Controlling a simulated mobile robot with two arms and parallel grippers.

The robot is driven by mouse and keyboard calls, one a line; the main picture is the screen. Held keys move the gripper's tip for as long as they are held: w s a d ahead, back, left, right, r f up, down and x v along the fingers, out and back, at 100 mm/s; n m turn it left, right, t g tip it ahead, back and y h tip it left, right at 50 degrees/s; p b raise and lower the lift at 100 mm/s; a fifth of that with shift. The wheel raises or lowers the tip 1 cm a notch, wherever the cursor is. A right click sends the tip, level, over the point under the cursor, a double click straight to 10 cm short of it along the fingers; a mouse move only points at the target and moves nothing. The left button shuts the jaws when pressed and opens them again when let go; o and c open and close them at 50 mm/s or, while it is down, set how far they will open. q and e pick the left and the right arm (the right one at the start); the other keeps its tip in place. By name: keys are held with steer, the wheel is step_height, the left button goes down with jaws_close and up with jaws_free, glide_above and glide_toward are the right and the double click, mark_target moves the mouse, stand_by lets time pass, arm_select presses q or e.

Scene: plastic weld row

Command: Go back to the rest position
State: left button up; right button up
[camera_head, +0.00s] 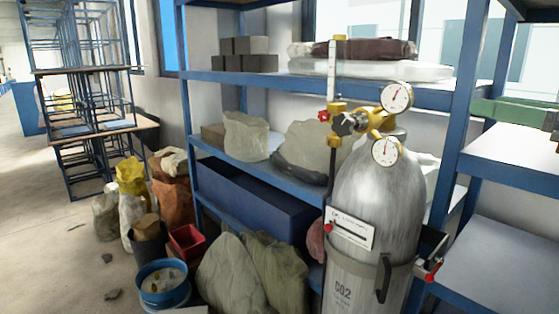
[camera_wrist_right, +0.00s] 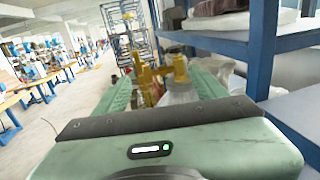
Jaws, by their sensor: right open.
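My right gripper (camera_head: 500,110) shows at the right edge of the head view as a green part in front of the blue shelving. Its green fingers are spread apart with nothing between them in the right wrist view (camera_wrist_right: 160,95). A grey CO2 cylinder (camera_head: 372,215) stands upright to the left of the gripper, with a brass valve and two round gauges (camera_head: 397,96) on top. In the right wrist view the brass valve (camera_wrist_right: 150,75) shows beyond the open fingers; I cannot tell the exact distance. My left gripper is not in view.
Blue shelving (camera_head: 285,77) with sacks and boxes runs behind the cylinder. Empty shelf boards (camera_head: 515,145) lie close to the right gripper. Sacks (camera_head: 220,280), a blue bucket (camera_head: 163,285) and a red bin (camera_head: 187,242) stand on the floor. Bare floor (camera_head: 45,220) is at the left.

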steer(key=a+f+m+t+y, duration=0.3)
steer(key=a+f+m+y, duration=0.25)
steer(key=a+y, duration=0.35)
steer(key=w+d+f+m+t+h, duration=0.2)
steer(key=d+f+m+h, duration=0.1)
steer(key=f+m+h, duration=0.85)
steer(key=w+d+f+m+t+h, duration=0.1)
steer(key=d+f+m+t+h, duration=0.15)
steer(key=f+m+h, duration=0.85)
steer(key=s+d+f+m+g, duration=0.1)
steer(key=s+f+m+g, duration=0.3)
steer(key=f+m+g, duration=0.7)
steer(key=s+a+f+m+g+y, duration=0.15)
steer(key=s+a+f+g, duration=0.35)
steer(key=s+f, duration=0.7)
steer(key=s+a+f+n+g+y, duration=0.1)
steer(key=s+a+f+g+y, duration=0.25)
steer(key=s+a+f, duration=0.6)
steer(key=s+d+f+g, duration=0.1)
steer(key=s+d+f, duration=0.1)
steer(key=f, duration=1.2)
steer(key=s+d+f, duration=0.1)
steer(key=s+f, duration=0.1)
steer(key=f, duration=1.2)
steer(key=s+d+f+g, duration=0.1)
steer(key=s+d+f, duration=0.2)
steer(key=s+f, duration=1.2)
steer(key=shift+s+d+f+g+h, duration=0.15)
steer(key=shift+s+f+g+h, duration=0.25)
steer(key=shift+s, duration=0.5)
